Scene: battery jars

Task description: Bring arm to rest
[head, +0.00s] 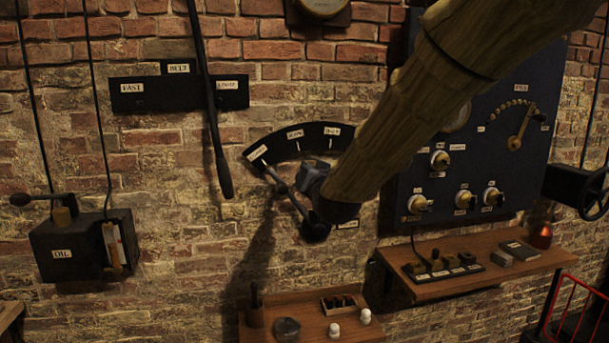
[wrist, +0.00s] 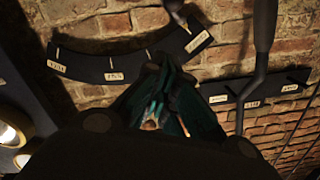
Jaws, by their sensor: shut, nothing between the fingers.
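My arm reaches in from the upper right of the head view. My gripper (head: 312,180) is in front of the brick wall, just below the black arc plate (head: 293,144) and beside its dark lever (head: 291,198). The lever slants up and left from a pivot partly behind my wrist. In the wrist view my gripper (wrist: 166,62) shows dark, with its fingers together and nothing held. The arc plate (wrist: 125,60) lies beyond the fingertips there. I cannot tell whether the gripper touches the lever.
A dark panel (head: 470,203) with knobs is at right, above a wooden shelf (head: 445,285). A lower shelf (head: 285,328) holds small items. A long hanging lever (head: 212,130) and an oil box (head: 85,245) are left. Bare wall lies between.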

